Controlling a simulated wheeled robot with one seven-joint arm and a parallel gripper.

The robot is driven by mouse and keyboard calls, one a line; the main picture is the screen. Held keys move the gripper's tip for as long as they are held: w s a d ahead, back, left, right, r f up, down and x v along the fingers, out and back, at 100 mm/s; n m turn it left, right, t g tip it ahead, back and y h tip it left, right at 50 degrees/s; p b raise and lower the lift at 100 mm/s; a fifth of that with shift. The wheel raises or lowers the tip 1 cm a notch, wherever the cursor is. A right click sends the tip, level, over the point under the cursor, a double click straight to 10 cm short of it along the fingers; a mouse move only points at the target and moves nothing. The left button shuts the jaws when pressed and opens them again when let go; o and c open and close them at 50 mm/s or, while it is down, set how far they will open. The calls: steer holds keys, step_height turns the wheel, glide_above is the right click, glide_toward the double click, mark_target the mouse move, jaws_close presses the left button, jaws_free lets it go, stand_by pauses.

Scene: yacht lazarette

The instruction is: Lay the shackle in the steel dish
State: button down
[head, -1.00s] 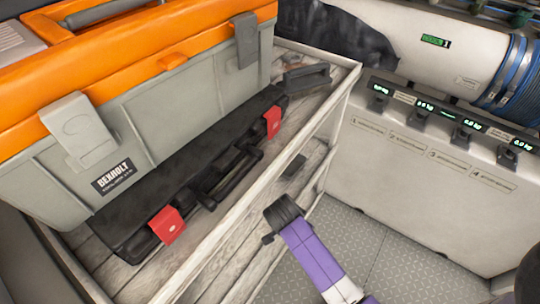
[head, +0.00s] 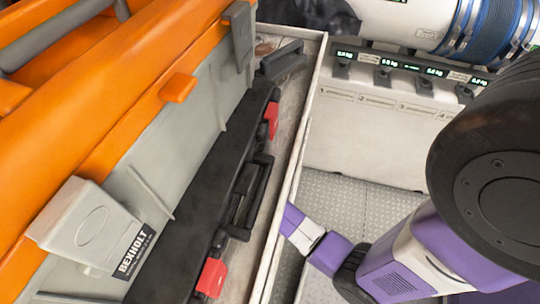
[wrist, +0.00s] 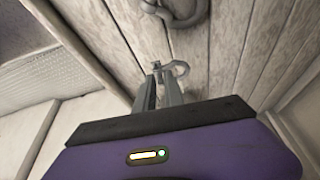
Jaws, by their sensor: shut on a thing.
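In the wrist view my gripper (wrist: 158,82) is shut on a small grey metal piece with a rounded loop, which looks like the shackle (wrist: 181,68). The loop sticks out to the right of the fingertips. Pale planks lie beyond it; I cannot tell whether the shackle touches them. In the head view my gripper and the shackle are hidden; only my purple arm shows at the lower right. I cannot make out the steel dish in either view.
A grey, rounded, looped object (wrist: 180,10) lies on the planks beyond the fingertips. Metal floor (head: 350,195) shows right.

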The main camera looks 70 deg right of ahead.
steer(key=d, duration=1.4)
steer(key=shift+d, duration=0.6)
steer(key=shift+a+f+b, duration=0.2)
steer(key=shift+f+b, duration=0.1)
steer(key=shift+f, duration=1.45)
steer(key=c, duration=1.7)
jaws_free()
steer(key=shift+f, duration=0.15)
